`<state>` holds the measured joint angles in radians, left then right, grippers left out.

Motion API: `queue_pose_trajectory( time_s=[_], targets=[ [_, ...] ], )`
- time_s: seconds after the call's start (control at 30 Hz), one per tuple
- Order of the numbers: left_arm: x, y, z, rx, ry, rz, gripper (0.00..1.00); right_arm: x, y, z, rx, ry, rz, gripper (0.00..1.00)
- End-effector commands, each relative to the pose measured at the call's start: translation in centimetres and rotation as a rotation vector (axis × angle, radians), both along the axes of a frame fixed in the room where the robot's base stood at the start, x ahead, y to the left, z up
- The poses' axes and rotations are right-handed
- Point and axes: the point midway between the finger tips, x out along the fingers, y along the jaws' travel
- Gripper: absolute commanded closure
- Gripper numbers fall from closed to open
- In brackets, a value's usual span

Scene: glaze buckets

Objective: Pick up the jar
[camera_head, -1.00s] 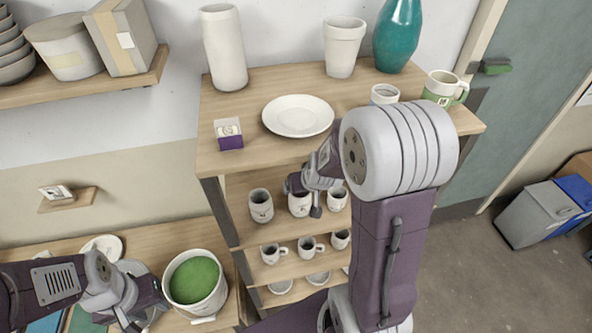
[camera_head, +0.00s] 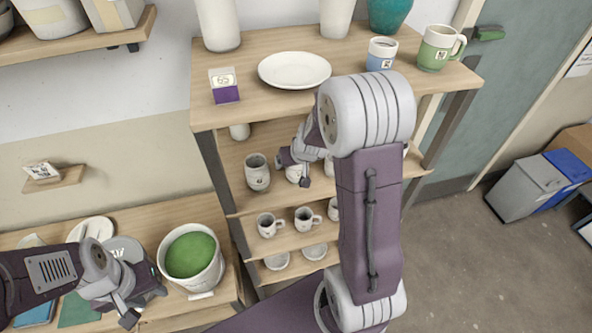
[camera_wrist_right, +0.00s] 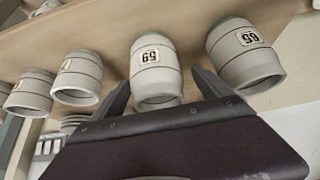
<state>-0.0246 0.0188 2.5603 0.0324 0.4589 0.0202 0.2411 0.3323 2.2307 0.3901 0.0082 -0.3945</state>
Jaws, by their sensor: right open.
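Several pale grey-white jars stand on the upper shelf inside the rack; one jar (camera_head: 257,172) is clear to the left of my right gripper (camera_head: 296,158). Another jar (camera_head: 294,174) is partly hidden behind that gripper. In the right wrist view, my right gripper (camera_wrist_right: 162,90) is open and empty. A jar with a dark number label (camera_wrist_right: 152,66) appears between its two fingers, with no clear grip on it. A second labelled jar (camera_wrist_right: 243,57) is to the right of the fingers. My left gripper (camera_head: 135,300) is low at the left beside the green-filled bucket; its jaw opening is unclear.
The rack top (camera_head: 235,120) holds a plate (camera_head: 294,70), a small purple-white box (camera_head: 224,86), a blue-white cup (camera_head: 381,54) and a green mug (camera_head: 436,48). Handled mugs (camera_head: 268,225) stand on the shelf below. The bucket (camera_head: 190,256) is on the lower left table.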

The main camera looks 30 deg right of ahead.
Motion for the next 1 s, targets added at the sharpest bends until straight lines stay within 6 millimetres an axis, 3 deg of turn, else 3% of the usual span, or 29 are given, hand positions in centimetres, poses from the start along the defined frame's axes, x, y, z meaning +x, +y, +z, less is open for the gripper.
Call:
queue_pose_trajectory(
  time_s=[0.03, 0.07, 0.3, 0.63, 1.0],
  targets=[
    [0.0, 0.0, 0.0, 0.000, 0.000, 0.000, 0.64, 0.0, 0.0, 0.0, 0.000, 0.000, 0.000, 0.21],
    [0.0, 0.0, 0.0, 0.000, 0.000, 0.000, 0.64, 0.0, 0.0, 0.0, 0.000, 0.000, 0.000, 0.29],
    [0.0, 0.0, 0.0, 0.000, 0.000, 0.000, 0.64, 0.0, 0.0, 0.0, 0.000, 0.001, 0.000, 0.96],
    [0.0, 0.0, 0.5, 0.000, 0.000, 0.000, 0.64, 0.1, -0.1, 0.5, -0.001, -0.001, 0.001, 0.96],
    [0.0, 0.0, 3.5, 0.000, 0.000, 0.000, 0.64, 1.0, -0.4, 3.5, 0.000, -0.002, 0.004, 0.96]
  ],
)
